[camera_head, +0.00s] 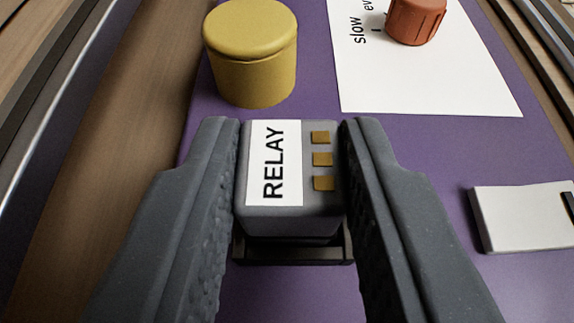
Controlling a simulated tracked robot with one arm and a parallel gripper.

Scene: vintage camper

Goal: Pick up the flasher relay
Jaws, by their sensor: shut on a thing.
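The flasher relay (273,165) is a small grey block with a white "RELAY" label and three brass-coloured contacts on its upper face. It is in the middle of the head camera view, above the purple surface. My gripper (290,150) is shut on it, with one dark grey finger against its left side and the other against its right side. A dark bracket-like piece (293,250) shows just below the relay's near edge. I cannot tell whether the relay touches the surface.
A yellow lidded round container (252,65) stands just beyond the relay. A white sheet (430,85) with an orange-red knob (415,18) on it lies at the back right. A white flat box (522,218) is at the right. Purple surface (430,150) is free between them.

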